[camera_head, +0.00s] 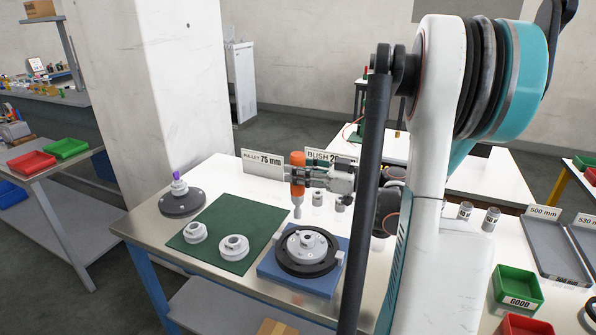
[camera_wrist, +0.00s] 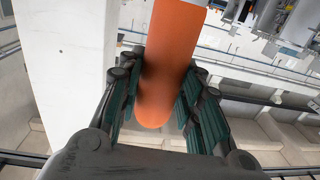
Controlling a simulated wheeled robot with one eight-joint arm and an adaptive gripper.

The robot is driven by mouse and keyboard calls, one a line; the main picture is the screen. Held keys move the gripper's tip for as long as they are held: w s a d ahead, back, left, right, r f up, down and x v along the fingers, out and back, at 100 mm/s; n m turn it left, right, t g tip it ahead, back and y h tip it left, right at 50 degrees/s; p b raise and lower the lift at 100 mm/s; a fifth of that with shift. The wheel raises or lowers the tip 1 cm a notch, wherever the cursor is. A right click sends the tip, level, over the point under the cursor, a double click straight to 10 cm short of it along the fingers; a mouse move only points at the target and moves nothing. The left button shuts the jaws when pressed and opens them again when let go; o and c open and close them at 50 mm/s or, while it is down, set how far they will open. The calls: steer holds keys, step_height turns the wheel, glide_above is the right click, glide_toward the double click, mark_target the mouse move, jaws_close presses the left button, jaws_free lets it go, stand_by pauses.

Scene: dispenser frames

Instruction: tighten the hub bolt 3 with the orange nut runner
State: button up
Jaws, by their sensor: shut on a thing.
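My gripper (camera_head: 313,178) is shut around the orange nut runner (camera_head: 297,175), which it holds upright with its grey socket end pointing down. The orange body also fills the middle of the wrist view (camera_wrist: 168,65), between the green-lined fingers (camera_wrist: 155,110). The hub (camera_head: 306,244) is a pale flanged part inside a black ring, on a blue fixture (camera_head: 283,283) at the table's front. The runner's tip hangs above the hub's back left side, apart from it. The single hub bolts are too small to tell apart, so I cannot make out bolt 3.
A green mat (camera_head: 222,254) left of the fixture bears two white hubs (camera_head: 234,246). A dark disc with a purple-topped part (camera_head: 181,198) stands behind it. Small metal cylinders and signs (camera_head: 262,163) stand at the back. Green bin (camera_head: 517,287) lies right.

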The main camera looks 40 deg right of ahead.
mark_target(299, 192)
steer(key=shift+f+b, duration=1.75)
steer(key=shift+f, duration=0.4)
steer(key=shift+f+b, duration=1.2)
steer(key=shift+f, duration=0.15)
stand_by(2.5)
steer(key=shift+r, duration=0.1)
stand_by(0.6)
steer(key=shift+r+p, duration=2.1)
steer(key=shift+r, duration=0.9)
